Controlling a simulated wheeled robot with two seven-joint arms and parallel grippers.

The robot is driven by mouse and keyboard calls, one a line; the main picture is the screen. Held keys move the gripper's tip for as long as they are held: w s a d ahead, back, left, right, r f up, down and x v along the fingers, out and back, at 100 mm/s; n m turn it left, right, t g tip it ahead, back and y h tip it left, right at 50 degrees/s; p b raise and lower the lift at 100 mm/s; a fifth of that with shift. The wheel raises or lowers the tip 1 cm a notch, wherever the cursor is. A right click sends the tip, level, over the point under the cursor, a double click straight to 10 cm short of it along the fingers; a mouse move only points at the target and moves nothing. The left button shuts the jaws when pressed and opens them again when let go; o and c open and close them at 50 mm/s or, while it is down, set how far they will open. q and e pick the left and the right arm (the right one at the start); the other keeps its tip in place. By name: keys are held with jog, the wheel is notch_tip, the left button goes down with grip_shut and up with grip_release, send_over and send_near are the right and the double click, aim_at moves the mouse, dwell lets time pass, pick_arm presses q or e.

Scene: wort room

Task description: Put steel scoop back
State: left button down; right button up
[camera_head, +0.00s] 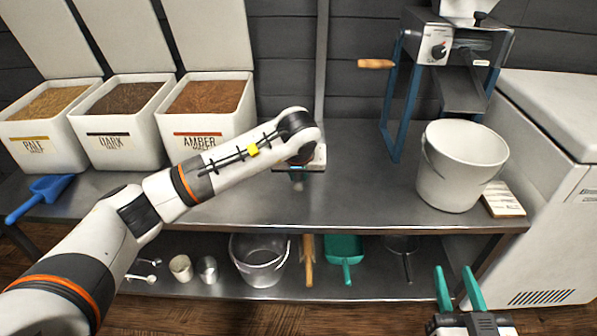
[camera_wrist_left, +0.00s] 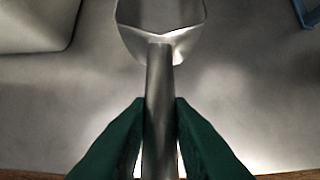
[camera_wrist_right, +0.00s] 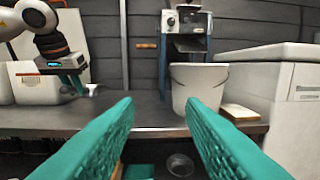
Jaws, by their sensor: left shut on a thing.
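The steel scoop (camera_wrist_left: 158,75) fills the middle of the left wrist view, its bowl pointing away from me. My left gripper (camera_wrist_left: 160,120) is shut on the scoop's handle, with a green finger on each side. In the head view my left arm's wrist hides most of the scoop, above the middle of the steel table. The right wrist view shows my left gripper (camera_wrist_right: 77,84) over the table with the scoop (camera_wrist_right: 92,89) at its fingers. My right gripper (camera_head: 458,286) is open and empty, low in front of the table at the right; its parted fingers also show in the right wrist view.
Open pale, dark and amber (camera_head: 208,120) grain bins stand at the back left, with a blue scoop (camera_head: 40,195) before them. A white bucket (camera_head: 455,175) and a mill (camera_head: 440,60) stand at the right. The lower shelf holds a clear bucket (camera_head: 258,262) and a green scoop (camera_head: 344,250).

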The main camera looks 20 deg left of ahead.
pick_arm(q)
jog(key=shift+f+b, duration=0.5)
jog(key=shift+f, duration=0.25)
jog(key=shift+f+b, duration=0.35)
jog(key=shift+f, duration=0.1)
jog(key=shift+f+b, duration=0.45)
jog(key=shift+f, duration=0.5)
pick_arm(e)
jog(key=s+r+t+y, duration=0.3)
jog(key=s+r+t, duration=0.1)
jog(key=r+t, duration=0.4)
jog(key=shift+s+a+r, duration=0.25)
jog(key=shift+r, duration=0.85)
pick_arm(q)
jog(key=c, duration=1.2)
grip_release()
